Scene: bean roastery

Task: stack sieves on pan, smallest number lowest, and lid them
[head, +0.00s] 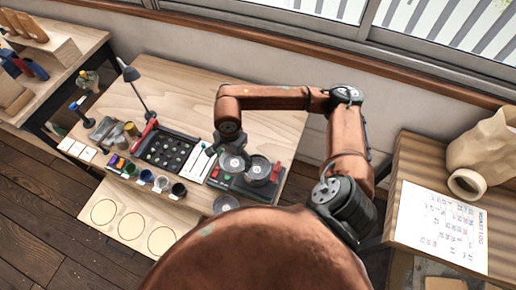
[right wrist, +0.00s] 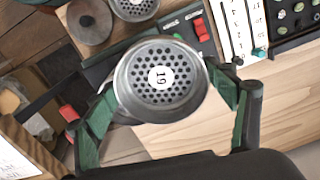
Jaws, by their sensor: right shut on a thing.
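My right gripper (right wrist: 165,115) is shut on a metal sieve (right wrist: 160,78), with one green finger on each side of its rim. The sieve has a perforated bottom and a round white label that seems to read 19, seen turned. In the head view this sieve (head: 231,162) is above the worktable. A second round metal piece (head: 259,168) is just right of it. The wrist view also shows a perforated sieve (right wrist: 135,6), cut by the top edge, and a grey lid-like disc with a dark knob (right wrist: 88,20). I cannot make out the pan. My left gripper is out of view.
A dark device with red switches (right wrist: 202,28) is under the round pieces. The back right of the worktable (head: 270,125) is clear.

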